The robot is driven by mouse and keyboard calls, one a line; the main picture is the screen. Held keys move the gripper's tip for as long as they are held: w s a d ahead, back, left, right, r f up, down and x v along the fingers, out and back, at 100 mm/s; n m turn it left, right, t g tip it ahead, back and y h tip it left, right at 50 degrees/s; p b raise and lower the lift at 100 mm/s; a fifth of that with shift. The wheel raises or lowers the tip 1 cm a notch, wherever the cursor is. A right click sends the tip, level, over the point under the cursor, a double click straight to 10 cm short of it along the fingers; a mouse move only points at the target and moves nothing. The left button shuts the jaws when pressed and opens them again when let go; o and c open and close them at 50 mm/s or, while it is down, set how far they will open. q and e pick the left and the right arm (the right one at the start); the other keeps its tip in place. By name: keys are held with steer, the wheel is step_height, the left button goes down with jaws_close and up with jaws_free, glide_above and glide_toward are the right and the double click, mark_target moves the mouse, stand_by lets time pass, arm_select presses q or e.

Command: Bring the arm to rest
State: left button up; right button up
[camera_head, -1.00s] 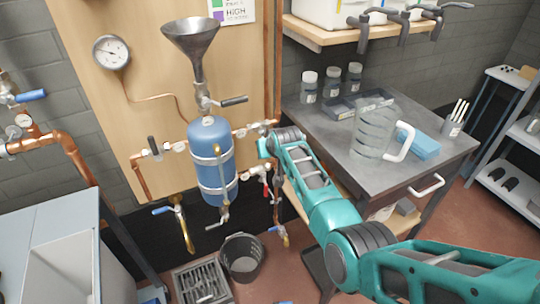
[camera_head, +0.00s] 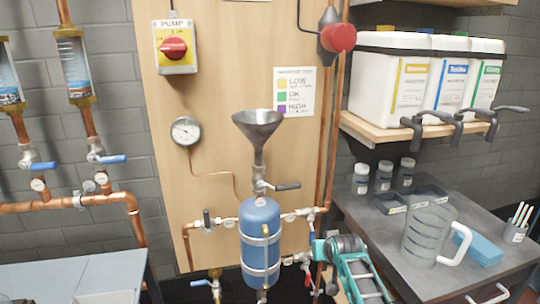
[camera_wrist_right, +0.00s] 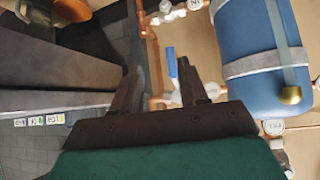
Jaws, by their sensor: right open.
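My right arm (camera_head: 362,284) is teal and comes in at the bottom of the head view. Its end is just right of the blue tank (camera_head: 260,240), in front of the copper pipework. In the right wrist view my right gripper (camera_wrist_right: 158,80) has its two dark fingers spread apart, with nothing gripped. A blue valve handle (camera_wrist_right: 172,64) and copper pipe show between and beyond the fingers; their distance from the fingers is unclear. The tank (camera_wrist_right: 262,55) is to the right of the fingers there. My left gripper is not in view.
A dark workbench (camera_head: 408,270) with a clear jug (camera_head: 425,235) stands right of the arm. White containers (camera_head: 395,80) sit on a shelf above it. A funnel (camera_head: 258,128), a gauge (camera_head: 186,131) and a pump switch (camera_head: 174,47) are on the wooden panel.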

steer(key=s+d+f+n+t, duration=0.1)
steer(key=s+d+f, duration=0.1)
steer(key=s+f, duration=0.5)
steer(key=s+d+f, duration=0.1)
steer(key=s+f, duration=0.1)
steer(key=s, duration=0.8)
steer(key=s+a+r+n+y, duration=0.1)
steer(key=s, duration=0.8)
steer(key=s+a+r+y, duration=0.1)
steer(key=s+a, duration=0.1)
steer(key=s, duration=0.7)
steer(key=shift+s+a+n+t, duration=0.15)
steer(key=shift+a+n+t, duration=0.15)
steer(key=shift+n, duration=0.1)
